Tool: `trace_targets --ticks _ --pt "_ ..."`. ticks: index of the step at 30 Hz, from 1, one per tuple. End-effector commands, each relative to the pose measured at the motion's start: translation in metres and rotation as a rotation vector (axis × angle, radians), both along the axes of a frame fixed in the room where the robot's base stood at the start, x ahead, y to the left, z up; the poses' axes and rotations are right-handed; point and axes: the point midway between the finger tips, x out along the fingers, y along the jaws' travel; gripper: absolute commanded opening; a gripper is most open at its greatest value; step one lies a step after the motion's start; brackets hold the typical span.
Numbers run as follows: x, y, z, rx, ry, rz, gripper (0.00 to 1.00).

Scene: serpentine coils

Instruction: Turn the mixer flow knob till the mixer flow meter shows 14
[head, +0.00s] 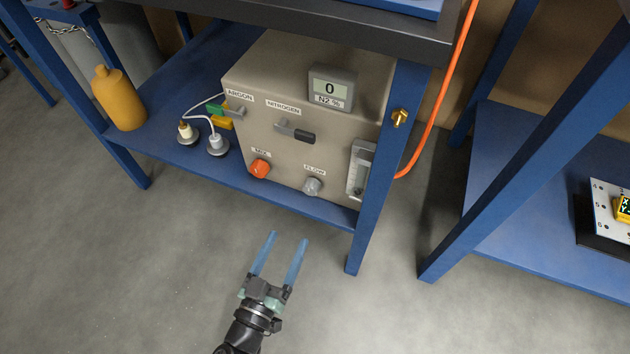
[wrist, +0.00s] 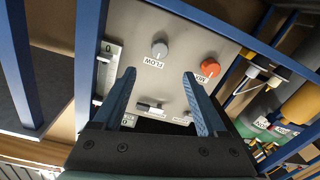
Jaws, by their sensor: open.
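The mixer (head: 325,155) is a beige box on the lower blue shelf. Its grey FLOW knob (head: 312,187) sits low on the front face, and it also shows in the wrist view (wrist: 160,49). The flow meter (head: 360,170) is a narrow upright gauge at the face's right edge; it shows at the left in the wrist view (wrist: 108,62). Its reading is too small to tell. My gripper (head: 288,238) is open and empty in front of the shelf, pointing at the mixer. In the wrist view the FLOW knob lies beyond and between the fingertips (wrist: 158,73), apart from them.
An orange MIX knob (head: 260,168) is left of FLOW. The nitrogen lever (head: 295,132) and an N2 % display (head: 331,90) reading 0 are above. A blue table leg (head: 385,165) stands right of the meter. A yellow bottle (head: 118,100) is at left. The floor in front is clear.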

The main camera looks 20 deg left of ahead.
Motion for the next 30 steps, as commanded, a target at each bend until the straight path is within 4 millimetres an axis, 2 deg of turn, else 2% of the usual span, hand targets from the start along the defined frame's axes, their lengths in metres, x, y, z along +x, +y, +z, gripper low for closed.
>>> trace_targets --ticks 5,18,24,30 --pt "0.019 0.000 -0.002 0.001 -0.003 -0.001 0.75" --pt "0.106 0.000 -0.003 0.002 -0.005 0.000 0.75" --pt "0.125 0.000 -0.001 0.002 -0.002 -0.001 0.75" --pt "0.130 0.000 0.000 0.001 -0.001 0.000 0.75"
